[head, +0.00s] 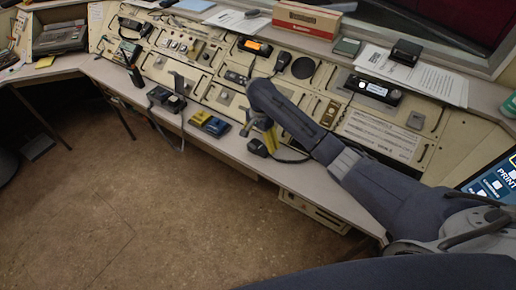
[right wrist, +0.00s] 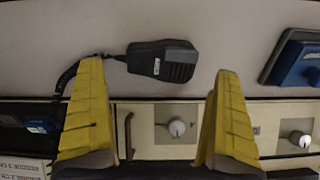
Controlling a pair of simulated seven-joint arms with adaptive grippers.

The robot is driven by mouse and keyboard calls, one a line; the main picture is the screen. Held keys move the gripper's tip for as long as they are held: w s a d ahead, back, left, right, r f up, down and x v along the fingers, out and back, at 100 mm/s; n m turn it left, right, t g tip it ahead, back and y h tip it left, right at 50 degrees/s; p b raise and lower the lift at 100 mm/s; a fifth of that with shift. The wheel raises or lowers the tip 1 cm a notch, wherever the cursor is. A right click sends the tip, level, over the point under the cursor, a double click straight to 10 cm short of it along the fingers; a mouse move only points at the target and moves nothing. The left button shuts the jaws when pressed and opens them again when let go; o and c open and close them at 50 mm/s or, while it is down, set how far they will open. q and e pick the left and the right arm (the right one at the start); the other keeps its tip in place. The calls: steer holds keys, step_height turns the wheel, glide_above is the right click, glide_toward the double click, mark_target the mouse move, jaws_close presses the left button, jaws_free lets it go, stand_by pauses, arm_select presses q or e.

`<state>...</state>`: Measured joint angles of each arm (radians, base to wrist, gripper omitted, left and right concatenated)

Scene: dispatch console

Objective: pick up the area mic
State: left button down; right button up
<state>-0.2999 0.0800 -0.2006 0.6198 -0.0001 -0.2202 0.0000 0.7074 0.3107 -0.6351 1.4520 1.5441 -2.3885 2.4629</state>
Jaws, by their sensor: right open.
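The area mic (right wrist: 162,60) is a small black hand mic with a ribbed grille and a coiled cord. It lies on the grey front ledge of the console. In the head view the mic (head: 258,147) shows partly behind my right gripper. My right gripper (head: 264,133) has yellow fingers and hangs above the ledge. In the right wrist view the gripper (right wrist: 160,72) is open and empty, with the mic beyond and between its fingertips. I cannot tell whether a finger touches the mic. My left gripper is not in view.
A blue device (right wrist: 300,62) lies on the ledge to one side of the mic. Panel knobs (right wrist: 177,127) and handles rise behind the ledge. The ledge's front edge drops to the floor.

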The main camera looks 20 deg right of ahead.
mark_target(259, 145)
steer(key=shift+f, duration=2.15)
steer(key=shift+w, duration=0.1)
steer(key=c, duration=1.2)
